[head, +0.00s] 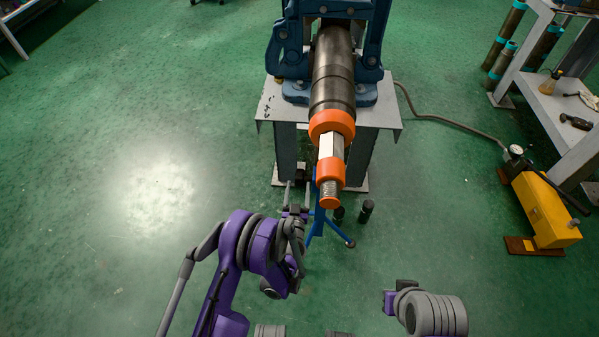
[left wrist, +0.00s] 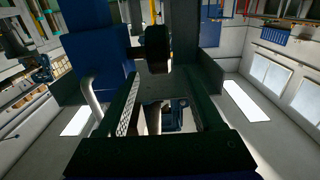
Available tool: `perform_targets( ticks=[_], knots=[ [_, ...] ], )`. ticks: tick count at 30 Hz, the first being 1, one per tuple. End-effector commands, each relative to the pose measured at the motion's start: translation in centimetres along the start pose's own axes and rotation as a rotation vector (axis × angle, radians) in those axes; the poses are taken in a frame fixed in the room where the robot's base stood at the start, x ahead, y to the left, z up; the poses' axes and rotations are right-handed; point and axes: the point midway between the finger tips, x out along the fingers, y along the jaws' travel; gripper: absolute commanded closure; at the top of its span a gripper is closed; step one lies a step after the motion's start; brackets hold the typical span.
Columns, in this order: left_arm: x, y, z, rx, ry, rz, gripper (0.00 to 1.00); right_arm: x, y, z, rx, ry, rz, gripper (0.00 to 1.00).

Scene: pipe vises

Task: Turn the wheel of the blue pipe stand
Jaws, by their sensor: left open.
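The blue pipe stand (head: 318,222) stands on the floor below the front end of the pipe, its legs spread. The pipe and my left arm hide much of it, and I cannot clearly make out its wheel in the head view. My left gripper (head: 297,196) is open just left of the stand's post, fingers pointing toward the vise. In the left wrist view a dark round part (left wrist: 157,48), possibly the wheel, shows beyond the fingers, near a large blue block (left wrist: 95,62). I cannot tell whether a finger touches anything.
A dark pipe (head: 332,75) with orange collars (head: 331,126) runs from the blue vise (head: 290,50) on a grey stand (head: 385,112). A yellow pump (head: 546,210) with a hose stands at right, near a shelf (head: 560,110). The floor at left is clear.

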Motion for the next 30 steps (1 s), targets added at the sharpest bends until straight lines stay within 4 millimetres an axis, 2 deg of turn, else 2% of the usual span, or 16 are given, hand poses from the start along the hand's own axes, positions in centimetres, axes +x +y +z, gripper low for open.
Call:
perform_targets(
  ticks=[3, 9, 14, 22, 30],
  knots=[
    [2.5, 0.0, 0.5, 0.001, -0.001, -0.001, 0.32, 0.5, 0.0, 0.2, 0.0, -0.002, 0.0, 1.0],
    [5.2, -0.1, 0.5, 0.0, -0.001, -0.001, 0.32, 0.5, 0.0, 0.2, 0.0, -0.002, 0.0, 1.0],
    [6.0, 0.0, 0.5, 0.0, -0.001, 0.0, 0.32, 0.6, 0.0, 0.2, 0.0, -0.002, 0.0, 1.0],
    [6.1, 0.0, 0.5, 0.0, -0.001, 0.0, 0.32, 0.5, 0.0, 0.2, 0.0, -0.002, 0.0, 1.0],
    [6.1, 0.0, 0.4, 0.0, -0.001, 0.0, 0.81, 0.5, 0.0, 0.2, 0.0, -0.002, 0.0, 1.0]
  ],
)
